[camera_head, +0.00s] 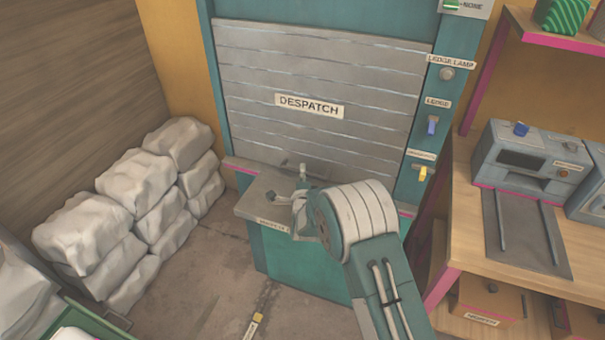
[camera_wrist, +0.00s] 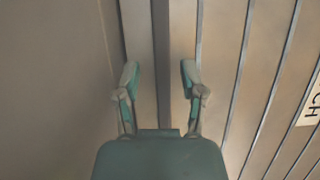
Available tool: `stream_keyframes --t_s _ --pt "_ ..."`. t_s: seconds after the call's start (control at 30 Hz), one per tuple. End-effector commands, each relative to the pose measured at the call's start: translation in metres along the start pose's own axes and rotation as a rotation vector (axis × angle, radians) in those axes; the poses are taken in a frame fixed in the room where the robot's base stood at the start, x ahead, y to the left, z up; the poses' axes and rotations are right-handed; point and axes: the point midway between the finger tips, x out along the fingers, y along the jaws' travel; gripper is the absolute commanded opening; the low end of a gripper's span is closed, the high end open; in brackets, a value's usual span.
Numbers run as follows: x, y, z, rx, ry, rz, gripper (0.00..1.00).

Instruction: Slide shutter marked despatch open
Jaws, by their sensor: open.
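The grey slatted shutter (camera_head: 320,75) marked DESPATCH (camera_head: 309,105) is down in its teal frame (camera_head: 213,75), with its lower edge close to the ledge (camera_head: 257,205). My gripper (camera_head: 286,183) is open near the shutter's lower edge, just above the ledge. In the wrist view the slats of the shutter (camera_wrist: 225,70) run upright, and part of the label shows at the right edge. The two fingers of my gripper (camera_wrist: 160,80) are apart, with a dark strip between them in the picture. I cannot tell whether they touch it. My arm hides part of the ledge.
To the right of the shutter are a lamp (camera_head: 447,74), a blue lever (camera_head: 432,126) and a yellow lever (camera_head: 422,174). A wooden bench (camera_head: 462,165) with a grey machine (camera_head: 530,160) stands at right. White sacks (camera_head: 140,205) are stacked at left. Some floor between is clear.

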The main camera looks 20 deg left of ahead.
Motion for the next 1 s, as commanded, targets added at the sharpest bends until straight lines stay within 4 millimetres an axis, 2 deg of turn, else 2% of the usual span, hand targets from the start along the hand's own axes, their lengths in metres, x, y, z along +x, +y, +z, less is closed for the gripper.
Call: stream_keyframes --t_s 0.37,0.4,0.47,0.5,0.83,1.0 --pt "0.006 -0.001 0.000 0.000 0.000 -0.001 0.53" --pt "0.006 -0.001 0.000 0.000 0.000 -0.001 0.35" --pt "0.006 -0.001 0.000 0.000 0.000 -0.001 0.08" --pt "0.006 0.000 0.000 0.000 0.000 0.000 0.00" --pt "0.006 -0.002 0.000 0.000 0.000 0.002 0.00" --pt "0.006 -0.024 0.000 0.001 0.000 -0.003 0.00"
